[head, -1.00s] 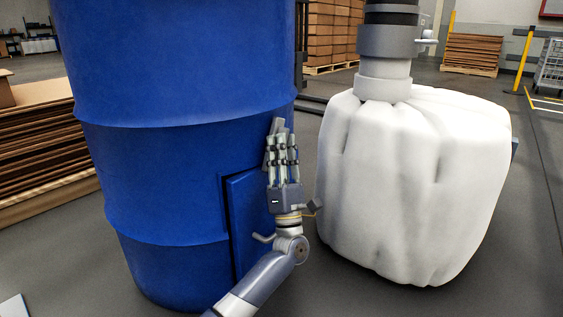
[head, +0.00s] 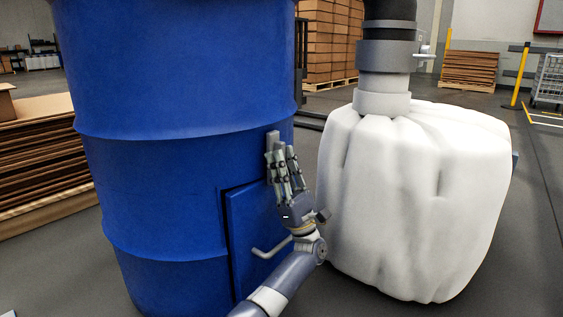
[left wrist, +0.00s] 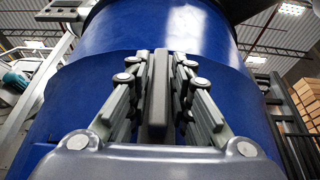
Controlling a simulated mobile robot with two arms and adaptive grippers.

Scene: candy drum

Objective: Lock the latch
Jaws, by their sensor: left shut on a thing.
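The blue drum (head: 180,190) stands at left, with a blue door (head: 250,220) low in its side. A dark gap shows along the door's left edge. A bent grey handle (head: 270,249) sticks out from the door. The latch (head: 272,139) is a grey bar near the door's upper right, close to upright. My left gripper (head: 279,152) is shut on it. In the left wrist view the latch (left wrist: 156,85) stands between the finger pads of the left gripper (left wrist: 157,75). The latch's lower part is hidden by the gripper. My right gripper is not in view.
A big white sack (head: 415,200) under a grey pipe (head: 382,55) stands close to the right of my left arm. Stacked cardboard (head: 45,165) lies behind the drum at left. Boxes on a pallet (head: 330,45) stand at the back.

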